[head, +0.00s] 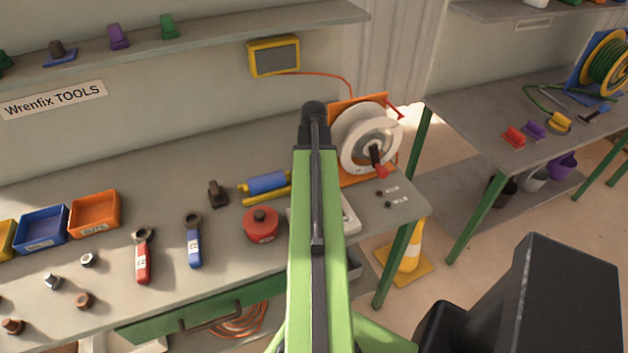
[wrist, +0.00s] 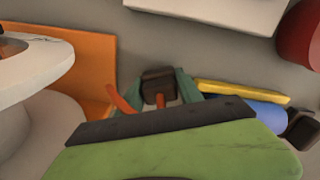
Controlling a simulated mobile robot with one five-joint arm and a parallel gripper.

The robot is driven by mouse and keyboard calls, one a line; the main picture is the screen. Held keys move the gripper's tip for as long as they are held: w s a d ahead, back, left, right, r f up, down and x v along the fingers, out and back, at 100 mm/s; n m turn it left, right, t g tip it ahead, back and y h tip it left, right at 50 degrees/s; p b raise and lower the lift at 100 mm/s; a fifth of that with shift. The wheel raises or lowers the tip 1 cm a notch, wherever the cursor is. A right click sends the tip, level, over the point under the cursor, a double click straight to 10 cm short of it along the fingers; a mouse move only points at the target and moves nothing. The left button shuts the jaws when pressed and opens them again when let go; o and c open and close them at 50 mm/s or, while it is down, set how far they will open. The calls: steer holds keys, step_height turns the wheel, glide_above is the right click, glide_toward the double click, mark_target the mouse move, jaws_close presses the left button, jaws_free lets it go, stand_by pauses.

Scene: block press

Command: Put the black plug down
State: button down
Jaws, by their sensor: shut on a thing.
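In the wrist view my gripper (wrist: 160,93) has its two green fingers on either side of the black plug (wrist: 158,80). The plug is dark brown-black and blocky, with an orange strip below it. The fingers are shut on it. Its gap to the grey bench (wrist: 110,48) cannot be told. In the head view my green arm hides both my gripper and the plug.
A white cable reel (head: 352,140) on an orange stand is right of my arm. A blue roller (head: 268,182), yellow bar (head: 268,196), red tin (head: 261,225) and dark block (head: 217,194) stand left. A white box (head: 350,216) is partly hidden behind my arm.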

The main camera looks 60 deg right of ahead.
steer(key=shift+f+b, duration=0.65)
steer(key=shift+b, duration=0.05)
steer(key=shift+r, duration=0.1)
steer(key=c, duration=0.8)
jaws_free()
steer(key=shift+o, duration=0.2)
steer(key=shift+r, duration=0.1)
step_height(320, 180, up, 13)
steer(key=p, duration=1.3)
steer(key=shift+r+p, duration=0.1)
steer(key=shift+p, duration=0.25)
